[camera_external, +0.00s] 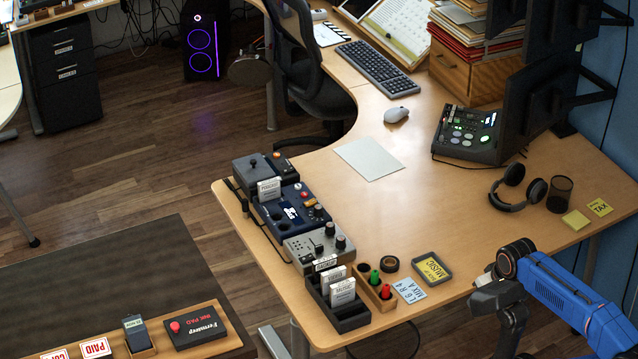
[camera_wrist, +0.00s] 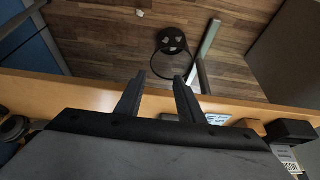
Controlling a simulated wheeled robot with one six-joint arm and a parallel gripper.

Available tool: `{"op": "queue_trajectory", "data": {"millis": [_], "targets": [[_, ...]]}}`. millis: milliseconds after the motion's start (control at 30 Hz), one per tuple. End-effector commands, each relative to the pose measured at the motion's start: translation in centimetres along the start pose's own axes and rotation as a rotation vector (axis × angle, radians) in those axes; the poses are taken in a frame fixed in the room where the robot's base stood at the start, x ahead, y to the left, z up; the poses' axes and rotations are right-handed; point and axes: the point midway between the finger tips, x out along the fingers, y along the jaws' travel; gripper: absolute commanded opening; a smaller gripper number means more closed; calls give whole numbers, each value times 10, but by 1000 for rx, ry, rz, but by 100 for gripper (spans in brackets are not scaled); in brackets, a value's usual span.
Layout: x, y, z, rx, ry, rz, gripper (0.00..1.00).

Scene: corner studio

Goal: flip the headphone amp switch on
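A grey box with black knobs and a small lever (camera_external: 318,246) stands in the row of devices along the desk's left edge in the external view. It may be the headphone amp, but its label is too small to read and its switch position cannot be told. My gripper (camera_wrist: 158,92) shows in the wrist view with two dark fingers apart and nothing between them. In the external view my arm is at the lower right, beyond the desk's front edge and well away from the grey box. The fingertips cannot be made out there.
A dark blue device (camera_external: 291,211) adjoins the grey box. In front are a black card holder (camera_external: 338,311), a wooden holder with red and green plugs (camera_external: 376,288) and a sticky-note tray (camera_external: 432,268). Headphones (camera_external: 517,188) lie right. The desk's middle (camera_external: 400,215) is clear.

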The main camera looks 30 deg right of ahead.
Motion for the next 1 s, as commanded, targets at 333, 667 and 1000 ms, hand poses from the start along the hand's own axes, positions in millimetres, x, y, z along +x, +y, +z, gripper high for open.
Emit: {"op": "queue_trajectory", "data": {"millis": [333, 667, 1000], "targets": [[-13, -18, -39, -118, -27, -61, 0], [-33, -60, -118, -374, -55, -200, 0], [-43, -111, -197, -643, -48, -358, 0]]}}
